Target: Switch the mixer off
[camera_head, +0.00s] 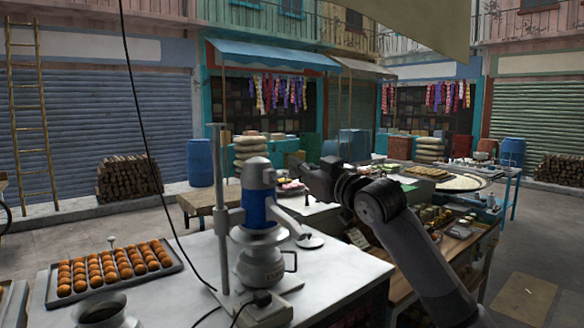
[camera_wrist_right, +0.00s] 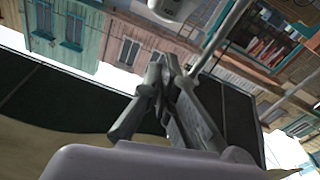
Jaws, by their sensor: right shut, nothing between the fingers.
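The mixer stands on the white counter, with a blue and grey motor head (camera_head: 258,195) on an upright metal stand (camera_head: 221,200). A metal jug (camera_head: 262,262) with a handle sits under the head. My right gripper (camera_head: 296,168) is to the right of the motor head at about its height, apart from it in the picture. Its fingers (camera_wrist_right: 163,68) are shut and empty in the right wrist view. A pale rounded thing shows at the top edge of that view; I cannot tell what it is. I cannot make out the mixer's switch. My left gripper is not in view.
A tray of orange balls (camera_head: 112,268) lies on the left of the white counter (camera_head: 195,262), with a metal pot (camera_head: 100,312) in front. A black cable hangs down left of the mixer. A wooden table with small jars (camera_head: 437,218) stands to the right.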

